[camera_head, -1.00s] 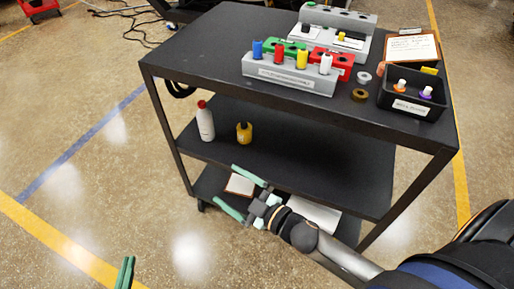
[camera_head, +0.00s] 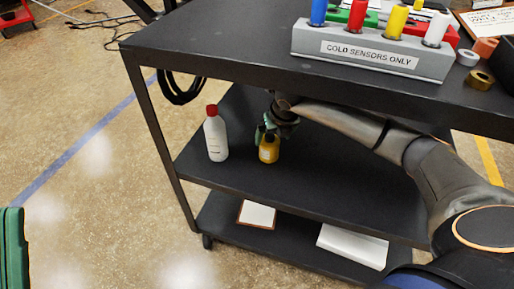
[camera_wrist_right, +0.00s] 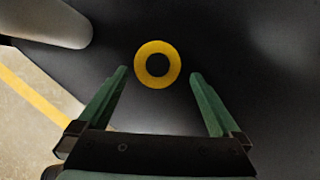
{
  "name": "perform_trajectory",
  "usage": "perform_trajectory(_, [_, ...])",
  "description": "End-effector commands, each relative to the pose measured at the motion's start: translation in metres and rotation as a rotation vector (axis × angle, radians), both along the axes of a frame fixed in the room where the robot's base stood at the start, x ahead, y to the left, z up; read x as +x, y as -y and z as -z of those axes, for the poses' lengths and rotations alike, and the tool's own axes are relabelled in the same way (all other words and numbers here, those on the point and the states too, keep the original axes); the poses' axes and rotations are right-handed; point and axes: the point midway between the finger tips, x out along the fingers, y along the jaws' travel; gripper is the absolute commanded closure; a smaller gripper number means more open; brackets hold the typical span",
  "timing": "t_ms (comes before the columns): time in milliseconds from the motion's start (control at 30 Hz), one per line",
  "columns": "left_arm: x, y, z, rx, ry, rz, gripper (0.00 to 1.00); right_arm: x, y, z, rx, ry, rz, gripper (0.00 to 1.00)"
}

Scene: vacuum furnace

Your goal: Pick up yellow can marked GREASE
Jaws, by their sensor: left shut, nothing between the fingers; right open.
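The yellow can (camera_head: 268,152) stands upright on the cart's middle shelf. Its label is too small to read. My right gripper (camera_head: 267,132) is at the can from above and behind, partly hiding its top. In the right wrist view the can (camera_wrist_right: 158,49) shows from above as a yellow ring with a dark centre. There the open green fingers of my right gripper (camera_wrist_right: 158,75) lie either side of it, with the can at or just beyond the fingertips. I cannot tell whether they touch. My left gripper (camera_head: 13,245) shows as a green piece at the left edge, shut and empty.
A white bottle with a red cap (camera_head: 216,135) stands left of the can; its pale side also shows in the wrist view (camera_wrist_right: 50,20). The cart's top (camera_head: 220,45) overhangs the shelf. A grey sensor rack (camera_head: 370,50) sits on top. The bottom shelf holds a clipboard (camera_head: 257,215).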

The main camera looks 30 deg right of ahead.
Motion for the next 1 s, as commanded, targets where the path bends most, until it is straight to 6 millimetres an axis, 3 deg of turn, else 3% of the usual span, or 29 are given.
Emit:
perform_trajectory(533, [0.002, 0.002, 0.028, -0.020, -0.025, 0.027, 1.00, 0.029, 0.003, 0.062, 0.005, -0.003, -0.003, 0.00])
perform_trajectory(867, [0.002, 0.002, 0.029, -0.026, -0.029, 0.032, 1.00, 0.033, 0.004, 0.066, 0.005, 0.000, -0.005, 0.00])
perform_trajectory(1000, [0.002, 0.002, 0.029, -0.026, -0.029, 0.032, 1.00, 0.033, 0.004, 0.066, 0.005, 0.000, -0.005, 0.15])
